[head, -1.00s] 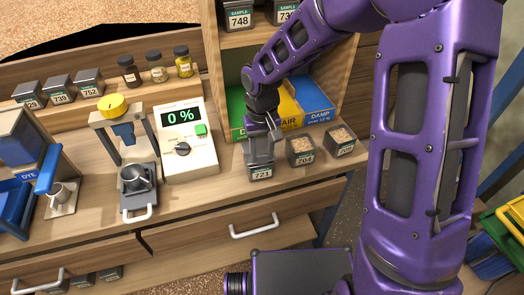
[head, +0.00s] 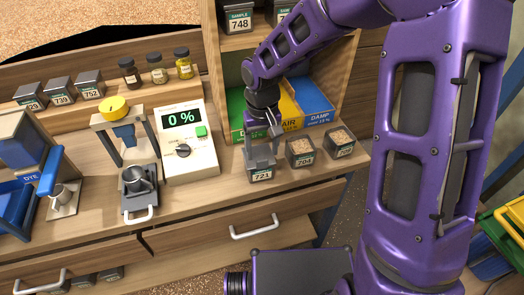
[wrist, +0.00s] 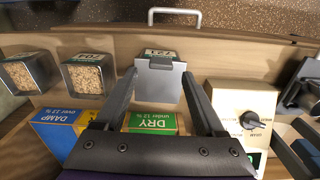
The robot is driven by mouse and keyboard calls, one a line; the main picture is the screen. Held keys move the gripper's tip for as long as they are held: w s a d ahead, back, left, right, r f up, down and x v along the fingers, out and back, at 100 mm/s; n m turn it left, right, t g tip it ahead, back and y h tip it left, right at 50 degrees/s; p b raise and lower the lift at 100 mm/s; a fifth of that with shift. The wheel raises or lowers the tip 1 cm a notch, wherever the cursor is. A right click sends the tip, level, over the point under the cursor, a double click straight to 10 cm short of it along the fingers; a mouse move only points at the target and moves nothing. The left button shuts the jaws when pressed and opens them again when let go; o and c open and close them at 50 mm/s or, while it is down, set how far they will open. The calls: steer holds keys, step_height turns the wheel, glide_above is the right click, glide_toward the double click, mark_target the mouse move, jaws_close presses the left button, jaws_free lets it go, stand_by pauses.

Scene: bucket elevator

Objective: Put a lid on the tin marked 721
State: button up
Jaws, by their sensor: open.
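The tin marked 721 (head: 262,174) stands near the front edge of the bench, its label facing front. A flat grey lid (wrist: 170,88) covers its top in the wrist view, and no grain shows there. I cannot tell whether the lid is fully seated. My gripper (head: 261,150) is open right above the tin, pointing down. In the wrist view its fingers (wrist: 159,80) are spread on either side of the lid, with nothing held between them.
Open grain tins 704 (head: 300,152) and another (head: 340,142) stand to the right. A DRY/FAIR/DAMP sorting board (head: 305,100) lies behind. A meter reading 0 % (head: 188,145) stands left. Several closed tins (head: 60,90) and jars (head: 157,68) line the back ledge.

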step_height(320, 180, up, 11)
steer(key=shift+f, duration=0.15)
stand_by(0.5)
